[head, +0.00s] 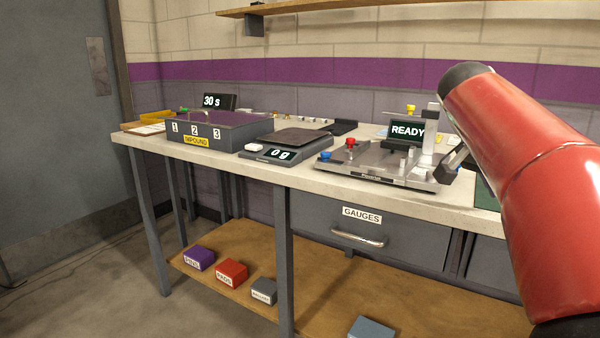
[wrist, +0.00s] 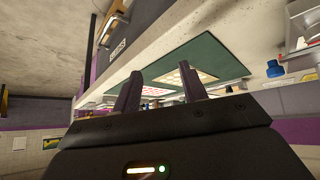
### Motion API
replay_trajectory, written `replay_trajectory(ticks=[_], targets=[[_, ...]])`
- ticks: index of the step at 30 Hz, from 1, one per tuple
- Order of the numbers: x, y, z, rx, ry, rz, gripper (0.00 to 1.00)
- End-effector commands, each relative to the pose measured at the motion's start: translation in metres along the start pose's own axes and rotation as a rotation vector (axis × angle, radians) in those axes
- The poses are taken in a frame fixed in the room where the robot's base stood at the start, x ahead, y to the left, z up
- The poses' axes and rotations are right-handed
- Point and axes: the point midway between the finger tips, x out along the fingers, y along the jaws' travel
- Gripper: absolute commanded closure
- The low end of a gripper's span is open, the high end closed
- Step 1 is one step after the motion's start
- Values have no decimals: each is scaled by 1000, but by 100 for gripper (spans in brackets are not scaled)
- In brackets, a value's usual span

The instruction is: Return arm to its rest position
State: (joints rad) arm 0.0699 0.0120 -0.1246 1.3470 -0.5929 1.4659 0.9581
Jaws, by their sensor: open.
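My gripper (wrist: 161,90) shows in the wrist view with its two dark fingers apart and nothing between them. Beyond the fingertips is a dark green mat (wrist: 205,53) on the bench, with a pale gridded card (wrist: 184,77) on it. The wrist view is tilted. In the head view my red arm fills the right side and hides that end of the bench. I cannot clearly make out the gripper there.
The bench (head: 310,185) carries an impound box (head: 240,128), a scale (head: 285,146) reading 0 g, and a metal fixture (head: 375,165) by a READY display (head: 408,131). A GAUGES drawer (head: 400,238) is shut. Small labelled boxes sit on the lower shelf (head: 310,297).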

Motion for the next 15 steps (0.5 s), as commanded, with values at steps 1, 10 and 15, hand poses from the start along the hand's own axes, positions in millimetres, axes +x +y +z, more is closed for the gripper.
replay_trajectory(ticks=[1, 10, 15], targets=[[-1, 3, 11, -41, -16, -25, 57], [-2, 23, 112, -408, -110, -266, 57], [5, 48, 214, -691, -139, -482, 57]])
